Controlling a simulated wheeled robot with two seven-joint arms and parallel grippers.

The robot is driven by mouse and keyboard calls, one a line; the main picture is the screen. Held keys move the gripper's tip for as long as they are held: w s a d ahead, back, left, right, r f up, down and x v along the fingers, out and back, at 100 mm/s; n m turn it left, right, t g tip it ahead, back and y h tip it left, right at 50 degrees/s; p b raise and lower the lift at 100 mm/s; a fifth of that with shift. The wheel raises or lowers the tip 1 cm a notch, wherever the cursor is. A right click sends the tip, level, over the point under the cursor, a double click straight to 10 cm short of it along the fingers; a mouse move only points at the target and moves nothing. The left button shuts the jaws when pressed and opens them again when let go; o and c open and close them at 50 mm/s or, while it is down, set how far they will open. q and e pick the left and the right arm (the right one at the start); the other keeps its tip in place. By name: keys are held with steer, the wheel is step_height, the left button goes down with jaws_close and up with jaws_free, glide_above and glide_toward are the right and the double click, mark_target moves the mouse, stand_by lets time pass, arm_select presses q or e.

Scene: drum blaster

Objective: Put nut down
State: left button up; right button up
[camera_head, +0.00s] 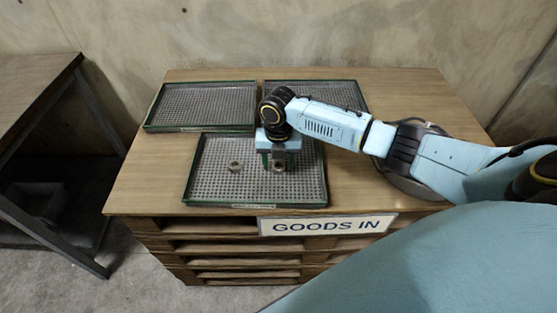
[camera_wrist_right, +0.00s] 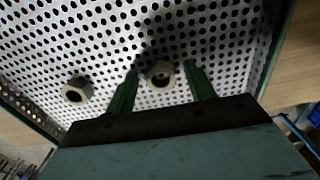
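A metal nut (camera_head: 279,167) is in the front tray (camera_head: 312,198), between the fingers of my right gripper (camera_head: 278,161). In the right wrist view the green fingers (camera_wrist_right: 161,78) stand apart on either side of this nut (camera_wrist_right: 159,75), with a small gap on each side. The gripper is open. The nut seems to rest on the perforated tray floor. A second nut (camera_head: 235,166) lies in the same tray to the left, and it also shows in the right wrist view (camera_wrist_right: 77,90). My left gripper is not in view.
Two more perforated trays lie at the back, one at left (camera_head: 205,104) and one at right (camera_head: 340,92), partly hidden by my arm. All stand on a wooden pallet-stack table (camera_head: 150,185) with a "GOODS IN" sign (camera_head: 326,225). A dark table (camera_head: 35,75) stands at left.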

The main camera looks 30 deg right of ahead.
mark_target(278, 164)
step_height(278, 164, up, 7)
steer(key=shift+r+p, duration=0.1)
steer(key=shift+p, duration=0.75)
arm_select(q)
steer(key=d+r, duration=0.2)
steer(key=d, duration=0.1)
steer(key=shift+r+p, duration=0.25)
steer(key=shift+p, duration=0.15)
arm_select(e)
step_height(278, 164, up, 5)
steer(key=shift+r, duration=0.1)
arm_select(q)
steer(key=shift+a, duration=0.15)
